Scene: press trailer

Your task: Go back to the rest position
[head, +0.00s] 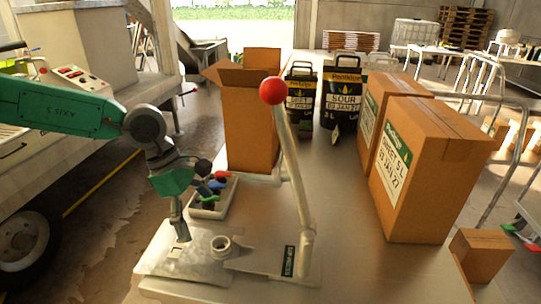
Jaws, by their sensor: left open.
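My left arm (70,112) is green and grey and comes in from the left. My left gripper (181,236) points down, open, close above the metal base plate (155,262) at the front left of the table. No object shows between its fingers. Whether the fingertips touch the plate I cannot tell. My right gripper is not in view.
A lever (294,165) with a red ball (272,91) rises right of my gripper. A tray (222,208) of coloured caps sits behind it. An open carton (250,125), two black bags (342,95) and sealed cartons (420,165) stand farther back.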

